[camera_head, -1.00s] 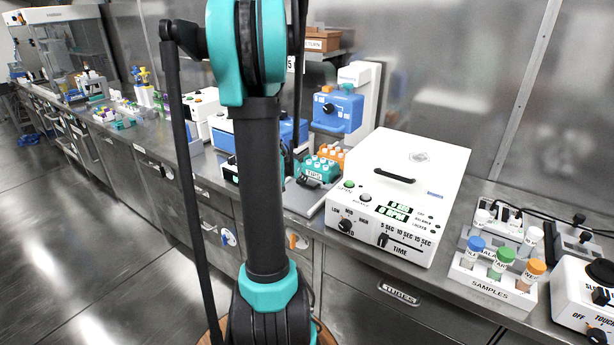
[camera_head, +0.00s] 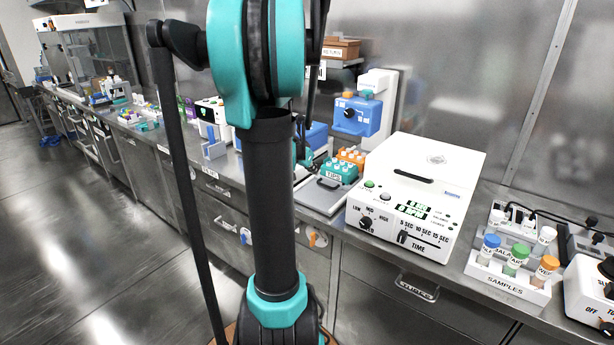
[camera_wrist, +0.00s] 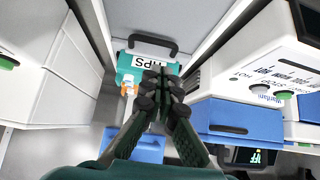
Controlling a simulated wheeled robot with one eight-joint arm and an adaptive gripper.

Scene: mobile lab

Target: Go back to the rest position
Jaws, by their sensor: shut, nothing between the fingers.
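My gripper (camera_wrist: 161,88) shows in the wrist view with its dark green fingers together and nothing between them. Beyond the fingertips is the teal tip box (camera_wrist: 132,68) with a white label. In the head view my arm stands upright in front of the bench and hides part of it. The teal tip box (camera_head: 337,171) sits on the bench to the right of my arm.
A white centrifuge-like box (camera_head: 425,170) with a timer panel stands right of the tip box. A samples rack (camera_head: 507,280) with capped tubes is at the right. A blue and white device (camera_head: 357,115) stands behind. The floor (camera_head: 70,240) at left is clear.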

